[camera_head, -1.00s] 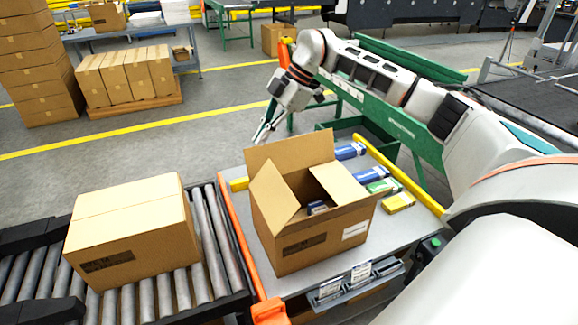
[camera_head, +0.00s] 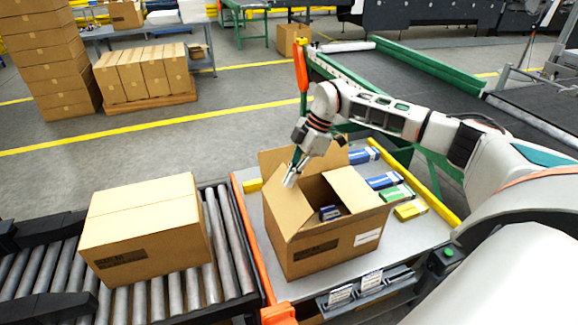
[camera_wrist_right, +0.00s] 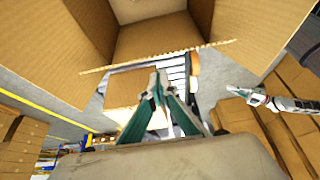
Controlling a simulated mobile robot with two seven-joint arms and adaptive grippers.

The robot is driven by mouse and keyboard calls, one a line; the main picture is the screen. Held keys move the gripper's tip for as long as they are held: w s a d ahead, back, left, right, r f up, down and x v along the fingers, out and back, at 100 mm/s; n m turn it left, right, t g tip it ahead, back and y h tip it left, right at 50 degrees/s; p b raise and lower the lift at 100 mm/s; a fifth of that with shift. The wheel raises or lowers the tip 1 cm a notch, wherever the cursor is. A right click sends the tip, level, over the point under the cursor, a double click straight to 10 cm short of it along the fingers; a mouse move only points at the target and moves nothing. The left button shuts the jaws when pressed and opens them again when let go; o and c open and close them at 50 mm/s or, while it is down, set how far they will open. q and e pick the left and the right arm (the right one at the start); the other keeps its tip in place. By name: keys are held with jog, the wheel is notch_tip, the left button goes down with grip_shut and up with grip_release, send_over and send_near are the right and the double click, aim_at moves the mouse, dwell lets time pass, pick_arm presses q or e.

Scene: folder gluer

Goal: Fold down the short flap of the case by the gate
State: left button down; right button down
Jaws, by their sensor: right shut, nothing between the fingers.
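The open brown case (camera_head: 335,252) stands on the grey table beside the orange gate bar (camera_head: 246,230). Its left short flap (camera_head: 286,212) slants up. Its right short flap (camera_head: 358,190) and back flap (camera_head: 272,160) also stand open. My right gripper (camera_head: 291,181) is shut and empty, its tips overlapping the top of the left flap; I cannot tell whether they touch. In the right wrist view its fingers (camera_wrist_right: 158,88) meet below a cardboard edge. A pale arm tip there, probably my left gripper (camera_wrist_right: 240,92), is too small to read.
A closed carton (camera_head: 145,235) stands on the roller conveyor (camera_head: 222,240) at left. Blue, green and yellow small boxes (camera_head: 396,193) lie right of the case. A yellow rail (camera_head: 425,190) edges the table. An upright orange post (camera_head: 301,68) stands behind.

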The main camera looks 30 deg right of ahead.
jog(key=shift+s+d+f, duration=0.2)
jog(key=shift+d+f, duration=0.4)
jog(key=shift+d, duration=0.05)
